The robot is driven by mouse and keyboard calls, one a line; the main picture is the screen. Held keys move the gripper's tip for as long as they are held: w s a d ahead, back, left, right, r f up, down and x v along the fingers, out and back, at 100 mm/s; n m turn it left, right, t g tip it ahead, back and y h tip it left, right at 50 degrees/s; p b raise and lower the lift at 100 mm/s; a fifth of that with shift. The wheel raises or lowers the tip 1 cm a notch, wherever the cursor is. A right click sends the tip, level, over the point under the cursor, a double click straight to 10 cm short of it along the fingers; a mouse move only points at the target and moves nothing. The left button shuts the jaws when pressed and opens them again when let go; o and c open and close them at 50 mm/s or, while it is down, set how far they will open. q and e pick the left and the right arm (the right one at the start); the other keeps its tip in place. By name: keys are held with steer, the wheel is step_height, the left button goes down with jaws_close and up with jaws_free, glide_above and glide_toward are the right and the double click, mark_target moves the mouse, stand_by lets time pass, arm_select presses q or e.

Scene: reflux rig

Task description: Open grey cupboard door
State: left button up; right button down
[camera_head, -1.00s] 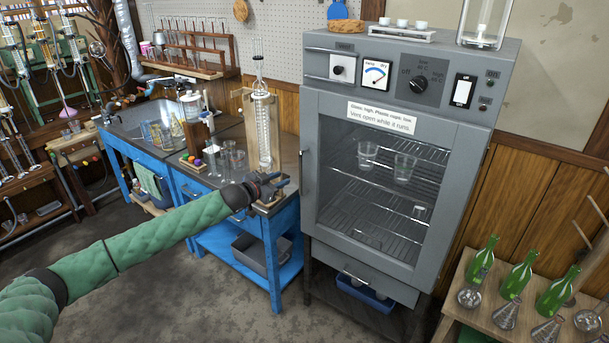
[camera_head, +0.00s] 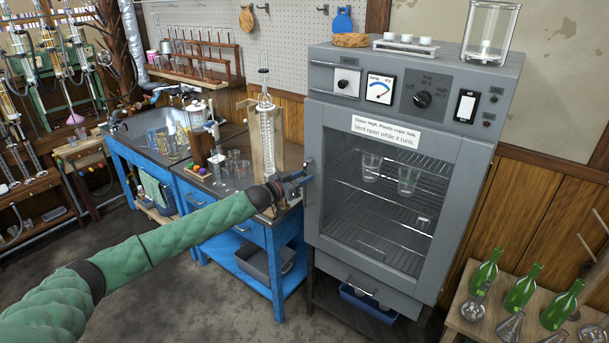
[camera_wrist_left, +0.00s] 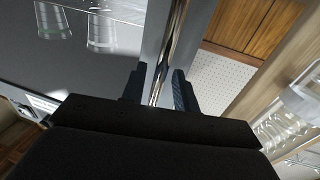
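The grey cupboard (camera_head: 470,170) stands right of the blue bench, and its glass-fronted door (camera_head: 372,262) looks shut. An upright metal handle (camera_head: 308,168) runs along the door's left edge. My left gripper (camera_head: 303,181) is at this handle, reaching in from the left. In the left wrist view the shiny handle bar (camera_wrist_left: 169,45) runs between the two fingers of my left gripper (camera_wrist_left: 160,88). The fingers look apart, one each side of the bar, with no clear grip on it. My right gripper is not in view.
The blue bench (camera_head: 235,245) with glassware stands close on the left, a glass column (camera_head: 265,135) near my wrist. Clear beakers (camera_head: 408,181) stand on the cupboard's rack. Green bottles (camera_head: 521,288) stand on a low table at the right. The floor in front is bare.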

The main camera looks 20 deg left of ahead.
arm_select(q)
steer(key=shift+w+d, duration=0.3)
steer(key=shift+w, duration=0.1)
jaws_close()
steer(key=shift+s, duration=0.1)
